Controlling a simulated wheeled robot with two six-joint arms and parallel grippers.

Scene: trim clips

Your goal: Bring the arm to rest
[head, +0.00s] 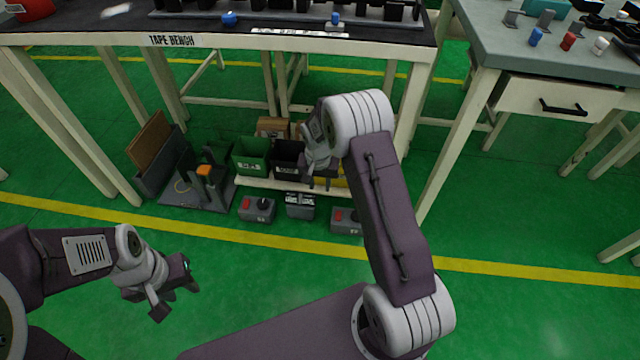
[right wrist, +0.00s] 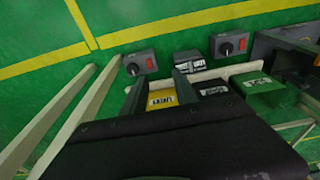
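My right gripper (head: 319,183) hangs below the bench top in the head view, in front of the row of bins under the bench. In the right wrist view its two fingers (right wrist: 158,84) stand apart with nothing between them, and a yellow bin (right wrist: 163,98) shows beyond the gap. My right arm reaches forward from the lower right, bent at a raised elbow. My left gripper (head: 175,296) is at the lower left of the head view, above the green floor. Its fingers are apart and empty. The left arm is low and clear of the bench.
The tape bench (head: 210,40) spans the top left, its legs framing the lower shelf. A green bin (head: 251,157) and dark bins stand there, with grey switch boxes (head: 257,209) in front. A second bench (head: 560,72) with a drawer stands right. The near floor is open.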

